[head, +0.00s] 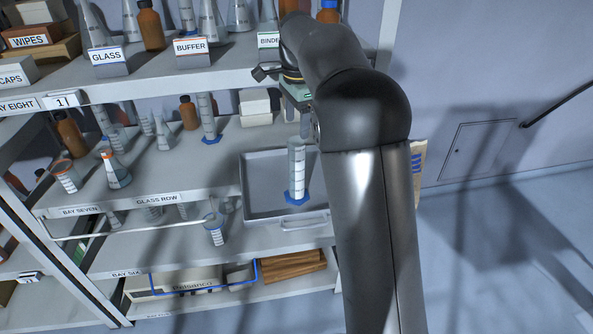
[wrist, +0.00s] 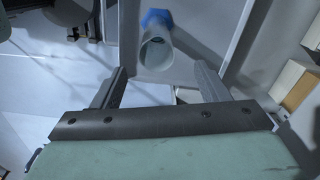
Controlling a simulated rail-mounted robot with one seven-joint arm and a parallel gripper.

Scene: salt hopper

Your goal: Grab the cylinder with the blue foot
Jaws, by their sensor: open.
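A clear graduated cylinder with a blue foot (head: 296,172) stands upright in a grey tray (head: 262,213) on the middle shelf. In the wrist view the cylinder (wrist: 157,50) shows from above, its open mouth towards me and its blue foot beyond. My gripper (wrist: 160,75) is open and empty, with one finger to each side of the cylinder's mouth in the picture. I cannot tell how far the mouth is from the fingertips. In the head view my arm hides part of the gripper and the tray's right side.
Another blue-footed cylinder (head: 207,118) stands further back at left. The upper shelf (head: 150,73) carries labelled glassware close to my arm.

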